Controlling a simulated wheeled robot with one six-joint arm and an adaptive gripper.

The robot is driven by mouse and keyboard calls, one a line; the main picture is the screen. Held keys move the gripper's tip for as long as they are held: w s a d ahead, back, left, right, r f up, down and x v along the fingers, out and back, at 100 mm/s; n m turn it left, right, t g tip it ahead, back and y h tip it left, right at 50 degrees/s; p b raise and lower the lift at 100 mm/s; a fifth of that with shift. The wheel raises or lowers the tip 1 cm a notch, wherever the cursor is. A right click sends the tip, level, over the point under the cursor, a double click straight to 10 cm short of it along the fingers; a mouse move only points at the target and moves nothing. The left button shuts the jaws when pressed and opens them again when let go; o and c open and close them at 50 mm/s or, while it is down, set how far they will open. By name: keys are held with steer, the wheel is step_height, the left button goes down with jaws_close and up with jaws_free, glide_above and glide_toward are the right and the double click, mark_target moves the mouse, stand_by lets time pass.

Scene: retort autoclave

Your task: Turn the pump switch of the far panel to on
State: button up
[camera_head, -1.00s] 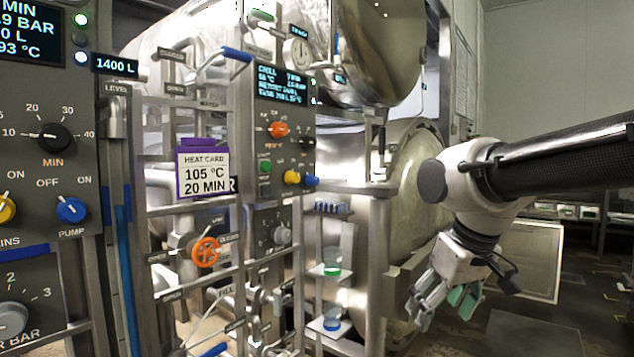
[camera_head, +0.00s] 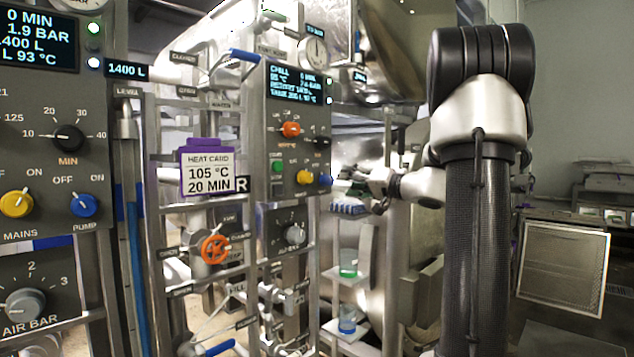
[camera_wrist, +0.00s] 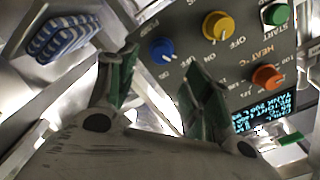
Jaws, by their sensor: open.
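The far panel (camera_head: 283,140) has a lit display at its top and a small blue knob, the pump switch (camera_head: 325,180), at its lower right edge beside a yellow knob (camera_head: 305,177). In the wrist view the panel appears turned, with the blue knob (camera_wrist: 162,49) ahead of the fingers and the yellow knob (camera_wrist: 217,26) to its right. My gripper (camera_head: 345,183) is just right of the blue knob. In the wrist view my gripper (camera_wrist: 164,62) is open and empty, its greenish fingertips either side of the knob's line. I cannot tell which way the knob points, or whether the fingers touch it.
An orange knob (camera_wrist: 268,78) and a green start button (camera_wrist: 277,14) are also on the far panel. A blue ribbed object (camera_wrist: 62,38) lies close to my left finger. The near panel has its own blue pump knob (camera_head: 83,205). Pipes and a heat card (camera_head: 207,170) stand between the panels.

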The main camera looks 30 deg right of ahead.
mark_target(332, 180)
steer(key=shift+n, duration=0.6)
steer(key=x, duration=0.8)
steer(key=shift+s+a+f, duration=0.1)
steer(key=c, duration=1)
